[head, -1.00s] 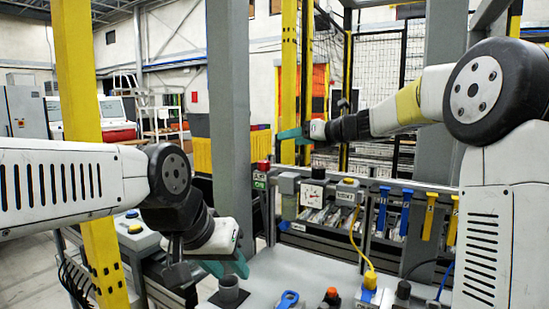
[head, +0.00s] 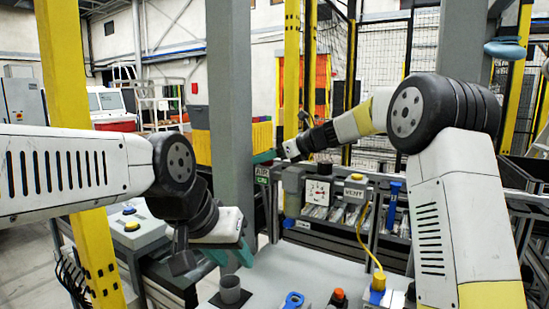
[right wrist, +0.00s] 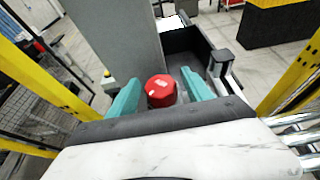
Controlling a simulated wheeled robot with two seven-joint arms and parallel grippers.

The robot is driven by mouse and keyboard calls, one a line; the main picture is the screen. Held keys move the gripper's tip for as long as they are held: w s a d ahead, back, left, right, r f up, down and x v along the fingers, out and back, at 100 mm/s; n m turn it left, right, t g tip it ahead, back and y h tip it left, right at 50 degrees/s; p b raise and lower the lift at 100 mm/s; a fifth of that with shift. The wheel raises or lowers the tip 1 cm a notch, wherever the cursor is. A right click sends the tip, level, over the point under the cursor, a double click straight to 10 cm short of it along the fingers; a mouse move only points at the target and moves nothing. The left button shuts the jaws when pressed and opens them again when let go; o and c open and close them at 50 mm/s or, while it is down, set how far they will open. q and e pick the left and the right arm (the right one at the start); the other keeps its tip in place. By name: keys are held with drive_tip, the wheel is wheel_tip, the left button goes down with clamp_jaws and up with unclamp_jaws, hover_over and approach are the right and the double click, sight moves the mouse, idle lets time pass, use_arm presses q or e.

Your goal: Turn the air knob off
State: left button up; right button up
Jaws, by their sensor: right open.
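The red air knob (right wrist: 161,90) shows in the right wrist view between the two teal fingers of my right gripper (right wrist: 160,86). The fingers are open, with a visible gap on each side of the knob. My left gripper (head: 234,257) is open and empty, low in front of the post, above a grey cup (head: 230,289).
The grey table (head: 270,279) holds a blue-handled part (head: 293,300) and an orange-topped part (head: 338,297). A yellow post (head: 78,150) stands at left.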

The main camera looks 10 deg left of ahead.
drive_tip(key=shift+c, duration=0.2)
clamp_jaws()
